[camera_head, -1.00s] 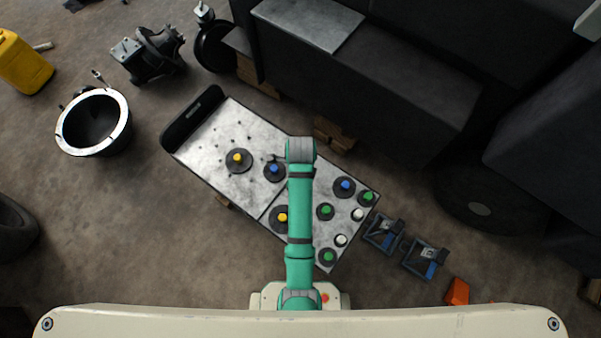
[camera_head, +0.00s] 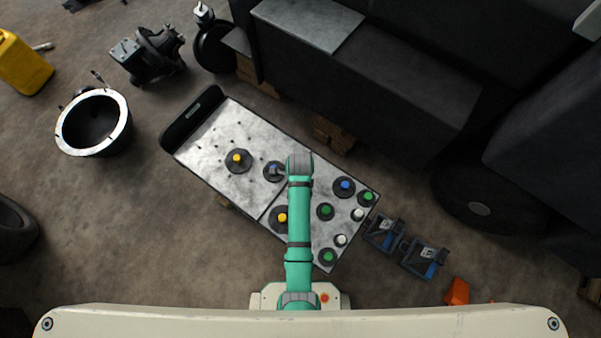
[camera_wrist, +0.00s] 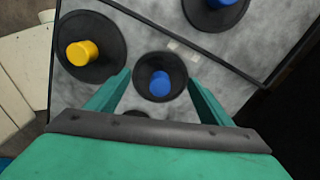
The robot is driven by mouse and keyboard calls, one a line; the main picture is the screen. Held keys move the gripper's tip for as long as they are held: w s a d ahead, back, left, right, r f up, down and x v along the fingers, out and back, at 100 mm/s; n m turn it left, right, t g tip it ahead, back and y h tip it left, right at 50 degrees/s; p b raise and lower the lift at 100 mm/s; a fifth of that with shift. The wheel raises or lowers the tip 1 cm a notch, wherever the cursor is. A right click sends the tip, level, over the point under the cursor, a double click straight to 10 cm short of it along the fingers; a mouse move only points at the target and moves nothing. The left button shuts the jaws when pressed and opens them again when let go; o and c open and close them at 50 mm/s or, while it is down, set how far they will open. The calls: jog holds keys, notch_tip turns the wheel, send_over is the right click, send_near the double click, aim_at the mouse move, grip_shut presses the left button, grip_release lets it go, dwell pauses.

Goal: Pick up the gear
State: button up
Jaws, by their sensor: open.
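A small round dark gear with a blue hub (camera_wrist: 159,85) stands on the grey metal board. My gripper (camera_wrist: 159,78) is open in the wrist view, with its green fingers on either side of this gear. I cannot tell how far above the board the fingertips are. In the head view my arm appears to hide this gear and my fingers. A larger dark gear with a yellow hub (camera_wrist: 82,53) is at the left of the wrist view. Another blue-hubbed gear (camera_wrist: 215,10) is at the top, across a dark dividing line.
The board (camera_head: 205,135) holds several other gears and pegs with yellow, blue, green and white hubs. A dark machine body (camera_head: 370,85) stands close behind it. Two blue-and-black parts (camera_head: 384,233) lie off its right end.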

jog(key=c, duration=0.6)
jog(key=shift+c, duration=0.2)
jog(key=shift+r, duration=0.15)
